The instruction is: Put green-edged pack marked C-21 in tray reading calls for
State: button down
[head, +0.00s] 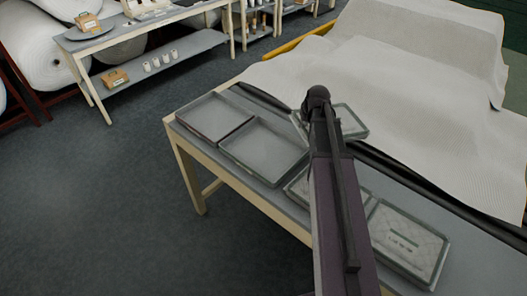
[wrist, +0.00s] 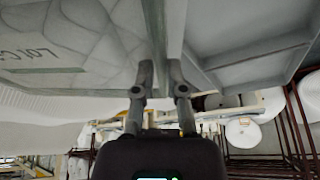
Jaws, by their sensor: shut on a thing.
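My gripper (head: 318,98) is over the table, shut on the rim of a flat, pale pack or tray-like piece (head: 350,122) with a grey-green edge; my arm hides part of it. In the wrist view my two fingertips (wrist: 163,75) close on a thin upright edge (wrist: 165,30). To its left is a quilted pale surface with a marking (wrist: 30,54) seen turned over; I cannot read it surely as C-21. Two empty grey trays, one at the left (head: 213,117) and one beside it (head: 262,152), lie on the table. I cannot read any tray label.
A quilted pack with a dark marking (head: 405,240) lies at the near right of the table, and another piece (head: 298,186) is partly behind my arm. White wadding (head: 410,60) covers the area behind. A side table (head: 150,25) with boxes and cups stands far left. The floor at left is clear.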

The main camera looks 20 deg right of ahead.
jog(key=shift+a, duration=0.15)
jog(key=s+a+f+n+g+y+b, duration=0.1)
jog(key=s+a+n+g+y, duration=0.1)
jog(key=s+a+n, duration=0.5)
jog(key=s+a+f+n+g+y+b, duration=0.2)
jog(key=s+a+n+g, duration=0.2)
jog(key=s+a+n, duration=0.3)
jog(key=shift+a+n+g, duration=0.3)
jog(key=shift+a+n, duration=2.4)
jog(key=shift+n, duration=2.5)
